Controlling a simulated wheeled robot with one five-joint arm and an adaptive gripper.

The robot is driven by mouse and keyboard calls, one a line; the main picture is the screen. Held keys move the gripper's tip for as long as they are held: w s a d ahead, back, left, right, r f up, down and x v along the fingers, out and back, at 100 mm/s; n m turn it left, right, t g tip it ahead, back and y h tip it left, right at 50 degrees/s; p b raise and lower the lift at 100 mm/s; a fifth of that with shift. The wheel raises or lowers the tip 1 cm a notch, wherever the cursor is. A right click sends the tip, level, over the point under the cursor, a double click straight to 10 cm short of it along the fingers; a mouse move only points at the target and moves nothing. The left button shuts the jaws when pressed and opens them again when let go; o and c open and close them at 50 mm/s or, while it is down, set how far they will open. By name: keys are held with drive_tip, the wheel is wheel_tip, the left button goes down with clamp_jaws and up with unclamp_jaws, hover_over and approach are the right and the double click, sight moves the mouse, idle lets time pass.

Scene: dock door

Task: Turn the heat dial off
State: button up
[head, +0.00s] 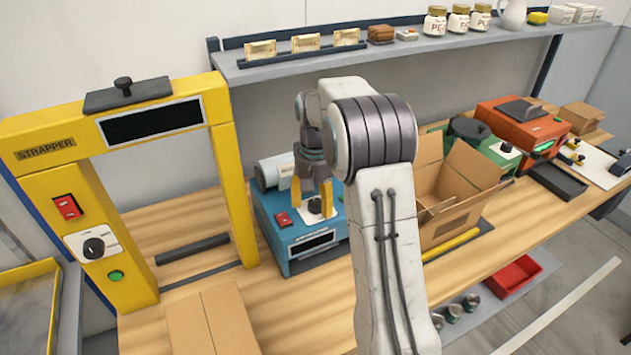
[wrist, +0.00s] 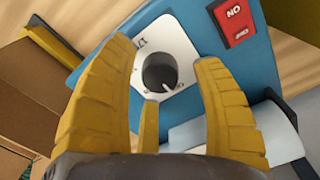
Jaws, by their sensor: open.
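A blue machine (head: 283,245) stands on the bench with a dark round dial on a white plate on its front. In the wrist view the dial (wrist: 160,72) sits on its white plate (wrist: 178,43), with a light pointer mark at its lower right. The plate's lettering is only partly readable. My gripper (head: 312,198) is open, its yellow fingers pointing down at the plate. In the wrist view my gripper (wrist: 166,58) has a finger on each side of the dial. I cannot tell whether either finger touches it.
A red switch (wrist: 233,22) is beside the dial plate. The yellow strapper (head: 110,190) at left has its own dial (head: 94,247). An open cardboard box (head: 455,190) stands right of the blue machine. A shelf (head: 400,48) runs above. A flat carton (head: 210,320) lies in front.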

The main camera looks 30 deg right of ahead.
sight(315, 202)
wheel_tip(315, 202, up, 11)
idle(0.5)
idle(0.5)
